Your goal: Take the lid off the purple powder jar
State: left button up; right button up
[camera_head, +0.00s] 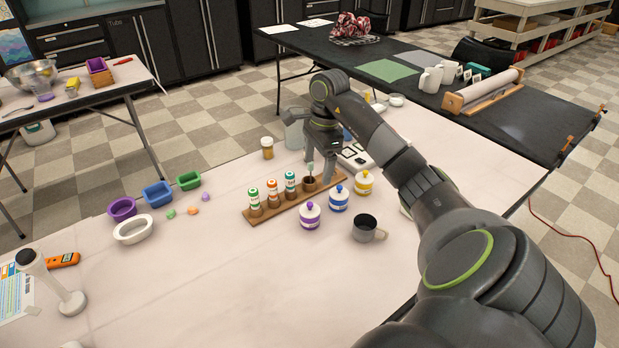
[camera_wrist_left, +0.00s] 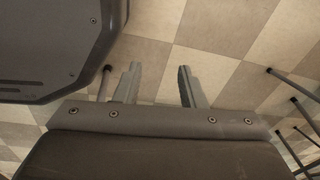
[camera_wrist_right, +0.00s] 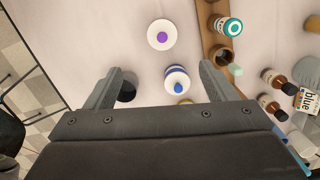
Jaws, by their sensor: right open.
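The purple powder jar (camera_head: 309,217) is white with a purple band and stands upright on the white table, its white lid with a purple knob on. It also shows from above in the right wrist view (camera_wrist_right: 162,36). My right gripper (camera_head: 320,177) is open and empty, above the right end of the wooden rack and behind the jars in the head view. In the right wrist view, the blue jar (camera_wrist_right: 177,80) lies between the fingers' lines and the purple jar is farther up. My left gripper (camera_wrist_left: 157,68) is open and empty over the floor, outside the head view.
The blue jar (camera_head: 338,200) and yellow jar (camera_head: 363,183) stand close to the right of the purple one. A grey mug (camera_head: 366,229) is in front. The wooden rack (camera_head: 272,211) with several bottles stands behind. The table's left front is mostly clear.

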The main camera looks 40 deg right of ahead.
jog(key=b, duration=0.4)
send_over(311, 203)
notch_tip(311, 203, down, 5)
jog(key=f, duration=0.1)
jog(key=f+b, duration=0.2)
jog(key=shift+s+d, duration=0.25)
jog(key=f+b, duration=0.4)
jog(key=shift+w+a+f, duration=0.2)
jog(key=shift+a+f, duration=0.1)
jog(key=shift+f, duration=0.05)
jog(key=shift+f+b, duration=0.4)
jog(key=shift+b, duration=0.15)
pick_arm(q)
jog(key=w+f, duration=0.5)
jog(key=f, duration=0.4)
jog(key=shift+a, duration=0.3)
pick_arm(e)
jog(key=c, duration=1.1)
